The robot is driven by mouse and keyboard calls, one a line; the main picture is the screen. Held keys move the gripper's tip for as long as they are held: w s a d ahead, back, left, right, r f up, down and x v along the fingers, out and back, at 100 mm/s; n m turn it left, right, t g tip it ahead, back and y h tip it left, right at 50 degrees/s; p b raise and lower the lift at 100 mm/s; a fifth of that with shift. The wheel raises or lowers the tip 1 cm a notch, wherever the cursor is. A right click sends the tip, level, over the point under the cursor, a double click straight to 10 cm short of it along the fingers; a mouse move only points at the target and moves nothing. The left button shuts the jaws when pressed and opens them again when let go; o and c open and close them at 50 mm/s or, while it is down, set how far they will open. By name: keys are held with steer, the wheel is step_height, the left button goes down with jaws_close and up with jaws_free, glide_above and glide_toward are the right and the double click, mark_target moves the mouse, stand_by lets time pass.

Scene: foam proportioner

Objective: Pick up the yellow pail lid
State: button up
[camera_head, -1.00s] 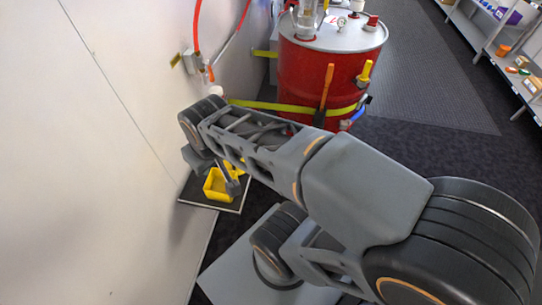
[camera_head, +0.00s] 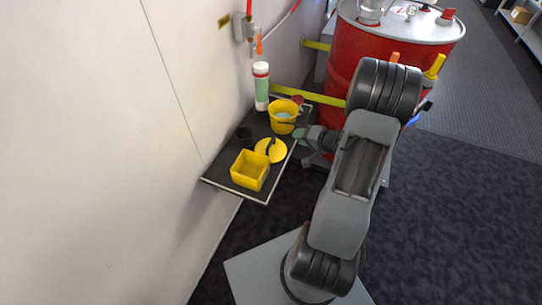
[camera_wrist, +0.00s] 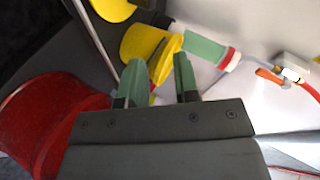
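My gripper (camera_head: 300,137) is at the shelf's right edge, right of the lid and pail. Its green fingers (camera_wrist: 160,75) are apart with nothing held between them. A yellow piece at the wrist view's top edge (camera_wrist: 113,8) may be the lid; it is cut off.
A red drum (camera_head: 338,70) stands behind my arm. Wall to the left; open floor (camera_head: 450,200) to the right.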

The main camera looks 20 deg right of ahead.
mark_target(271, 142)
steer(key=w+a+f+y, duration=0.1)
steer(key=w+a+f+y+b, duration=0.1)
steer(key=a+f, duration=0.1)
steer(key=w+a+f+m+b, duration=0.1)
steer(key=a+f, duration=0.1)
steer(key=shift+f+y, duration=0.25)
steer(key=shift+y, duration=0.15)
steer(key=shift+b+x, duration=1)
steer(key=shift+x, duration=2.1)
steer(key=shift+c, duration=0.3)
jaws_close()
